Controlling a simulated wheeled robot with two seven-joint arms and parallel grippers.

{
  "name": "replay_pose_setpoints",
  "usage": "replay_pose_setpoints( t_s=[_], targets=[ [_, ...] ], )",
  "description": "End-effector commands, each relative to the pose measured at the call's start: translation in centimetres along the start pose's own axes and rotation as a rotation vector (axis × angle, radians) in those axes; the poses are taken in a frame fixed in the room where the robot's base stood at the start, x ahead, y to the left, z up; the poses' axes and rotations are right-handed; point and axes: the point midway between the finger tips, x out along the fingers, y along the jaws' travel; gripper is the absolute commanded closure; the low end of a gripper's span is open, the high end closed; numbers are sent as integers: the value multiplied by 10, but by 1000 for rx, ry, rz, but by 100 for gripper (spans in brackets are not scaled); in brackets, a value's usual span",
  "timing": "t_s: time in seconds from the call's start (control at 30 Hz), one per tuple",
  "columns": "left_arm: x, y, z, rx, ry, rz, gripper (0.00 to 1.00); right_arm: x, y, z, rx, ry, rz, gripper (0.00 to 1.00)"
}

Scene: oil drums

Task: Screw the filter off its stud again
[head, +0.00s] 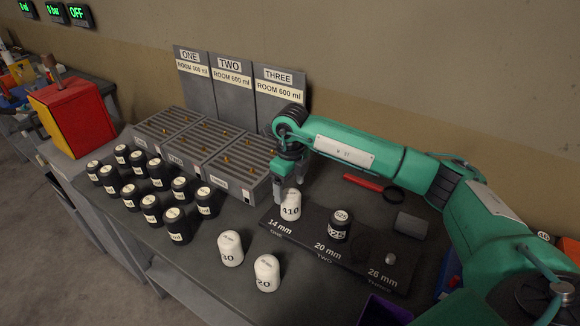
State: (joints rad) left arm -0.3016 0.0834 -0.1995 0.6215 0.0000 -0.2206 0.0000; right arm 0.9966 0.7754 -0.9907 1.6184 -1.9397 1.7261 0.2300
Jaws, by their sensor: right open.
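A dark stud board (355,262) lies on the bench, marked 14 mm ONE, 20 mm TWO and 26 mm THREE. A white filter marked A10 (290,208) stands upright at the 14 mm place. A black filter (339,225) stands at the 20 mm place. The 26 mm place shows a bare stud (390,259). My right gripper (279,195) is open and points down just left of and behind the white A10 filter; I cannot tell whether it touches it. The studs under both filters are hidden. My left gripper is out of view.
Two more white filters (230,248) (267,272) stand in front of the board. Several black canisters (152,208) stand at the left beside slatted grey trays (203,145). A red wrench-like tool (363,183) and a dark cylinder (411,225) lie behind the board.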

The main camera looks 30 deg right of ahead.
Motion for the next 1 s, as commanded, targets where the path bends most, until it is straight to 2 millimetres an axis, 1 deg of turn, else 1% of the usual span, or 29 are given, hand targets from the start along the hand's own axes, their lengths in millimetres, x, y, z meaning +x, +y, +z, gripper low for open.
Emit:
replay_pose_setpoints(
  t_s=[0.03, 0.2, 0.4, 0.6, 0.8, 0.83, 0.9, 0.97, 1.0],
  targets=[
    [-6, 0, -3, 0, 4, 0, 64, 9, 0, -1, 1, 5, 1, 21],
    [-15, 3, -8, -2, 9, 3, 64, 40, 0, -1, 1, 4, 2, 21],
    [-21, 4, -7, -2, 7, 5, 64, 65, 0, 0, 1, 1, 1, 21],
    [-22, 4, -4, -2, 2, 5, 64, 74, 0, 0, 0, 0, -1, 21],
    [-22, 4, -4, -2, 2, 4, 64, 74, 0, 0, 0, -1, -1, 21],
    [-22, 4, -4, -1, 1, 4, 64, 74, 0, 0, 0, 0, -1, 22],
    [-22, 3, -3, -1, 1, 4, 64, 74, 0, 0, 0, 0, -1, 36],
    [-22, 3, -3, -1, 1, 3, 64, 74, 0, 0, 0, 0, -1, 48],
    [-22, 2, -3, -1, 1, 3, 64, 74, 0, 0, 0, 0, -1, 56]
  ],
)
